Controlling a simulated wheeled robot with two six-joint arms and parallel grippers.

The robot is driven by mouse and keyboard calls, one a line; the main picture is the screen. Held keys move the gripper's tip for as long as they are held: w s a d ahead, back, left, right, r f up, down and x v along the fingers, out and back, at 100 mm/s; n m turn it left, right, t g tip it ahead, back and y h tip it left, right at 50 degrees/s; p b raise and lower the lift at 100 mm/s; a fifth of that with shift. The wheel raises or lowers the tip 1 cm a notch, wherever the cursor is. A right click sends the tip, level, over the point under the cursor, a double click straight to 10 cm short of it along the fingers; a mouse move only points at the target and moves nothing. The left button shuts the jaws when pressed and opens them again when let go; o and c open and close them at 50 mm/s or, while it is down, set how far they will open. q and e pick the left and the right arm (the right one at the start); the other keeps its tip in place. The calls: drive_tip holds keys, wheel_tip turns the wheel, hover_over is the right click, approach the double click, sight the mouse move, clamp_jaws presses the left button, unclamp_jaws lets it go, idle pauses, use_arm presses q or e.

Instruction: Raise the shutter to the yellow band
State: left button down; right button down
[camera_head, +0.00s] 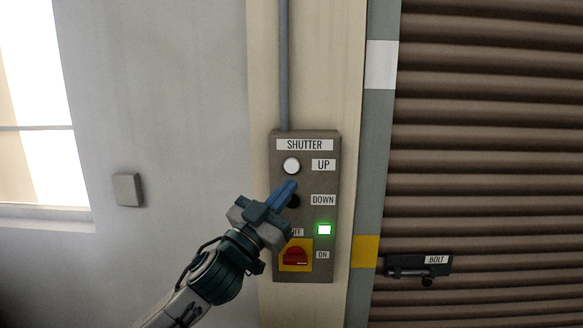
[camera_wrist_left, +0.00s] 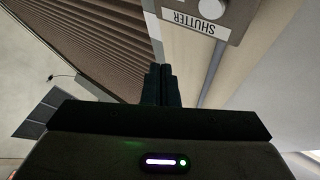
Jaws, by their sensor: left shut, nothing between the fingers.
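The brown slatted shutter (camera_head: 480,150) fills the right of the head view and also shows in the left wrist view (camera_wrist_left: 95,40). A yellow band (camera_head: 365,251) and a white band (camera_head: 381,65) mark the grey rail beside it. The control box (camera_head: 333,140) has a white UP button (camera_head: 291,166), a dark DOWN button (camera_head: 293,201) partly hidden by my gripper, a lit green lamp (camera_head: 323,229) and a red rotary switch (camera_head: 295,257) on yellow. My left gripper (camera_head: 288,187) is shut and empty, its tips just below the UP button in the picture; contact cannot be told.
A grey conduit (camera_head: 284,70) runs up from the box. A small wall plate (camera_head: 127,189) and a bright window (camera_head: 35,110) are at left. The wall between is clear.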

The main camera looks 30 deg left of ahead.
sight(292, 165)
use_arm(q)
drive_tip(key=shift+a, duration=0.1)
drive_tip(key=shift+w+a+p, duration=0.4)
drive_tip(key=shift+w+a, duration=0.35)
drive_tip(key=shift+w, duration=0.5)
drive_tip(key=shift+w+a+p, duration=0.35)
drive_tip(key=shift+w+a, duration=0.4)
drive_tip(key=shift+w, duration=0.55)
drive_tip(key=shift+w+a+p, duration=0.4)
drive_tip(key=shift+w+a, duration=0.35)
drive_tip(key=shift+w, duration=0.5)
drive_tip(key=shift+a, duration=0.1)
drive_tip(key=shift+w+a, duration=0.15)
drive_tip(key=shift+w, duration=0.2)
